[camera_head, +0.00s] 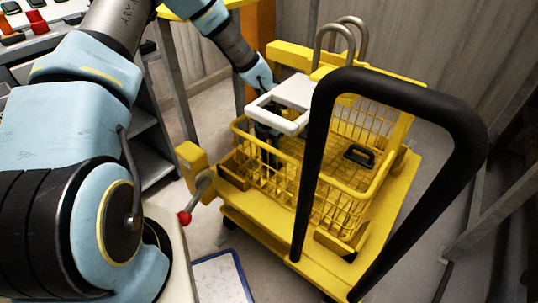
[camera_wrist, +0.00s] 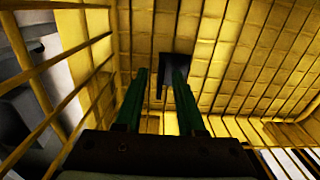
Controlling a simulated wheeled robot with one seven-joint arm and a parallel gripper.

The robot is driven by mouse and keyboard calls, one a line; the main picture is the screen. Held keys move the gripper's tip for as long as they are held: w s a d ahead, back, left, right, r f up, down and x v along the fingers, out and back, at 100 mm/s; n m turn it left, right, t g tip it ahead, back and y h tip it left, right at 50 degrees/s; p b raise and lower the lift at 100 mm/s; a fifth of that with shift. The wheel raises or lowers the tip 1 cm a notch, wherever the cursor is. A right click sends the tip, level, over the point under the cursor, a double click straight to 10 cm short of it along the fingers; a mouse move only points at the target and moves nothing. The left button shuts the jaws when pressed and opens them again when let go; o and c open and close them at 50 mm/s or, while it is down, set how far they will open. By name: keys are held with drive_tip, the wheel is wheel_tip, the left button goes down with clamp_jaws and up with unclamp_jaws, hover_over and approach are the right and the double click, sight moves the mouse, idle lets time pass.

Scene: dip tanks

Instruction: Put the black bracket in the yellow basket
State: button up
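The yellow basket (camera_head: 340,183) is a wire-mesh basket on a yellow cart; its mesh fills the wrist view (camera_wrist: 235,60). My gripper (camera_head: 268,155) reaches down inside the basket at its left end, partly hidden by the rim and mesh. In the wrist view its two green fingers (camera_wrist: 160,82) stand apart, with basket mesh showing in the gap. A small black piece (camera_wrist: 180,64), which looks like the black bracket, is at the tip of the right finger, against the mesh. Whether it touches the finger is unclear.
The cart's tall black push handle (camera_head: 322,130) rises in front of the basket. Curved grey pipes (camera_head: 340,40) stand behind it. A bench with coloured parts (camera_head: 40,22) is at the upper left.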

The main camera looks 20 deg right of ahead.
wheel_tip(320, 180, up, 7)
drive_tip(key=shift+f+p, duration=0.15)
drive_tip(key=shift+p, duration=0.65)
drive_tip(key=shift+s, duration=0.1)
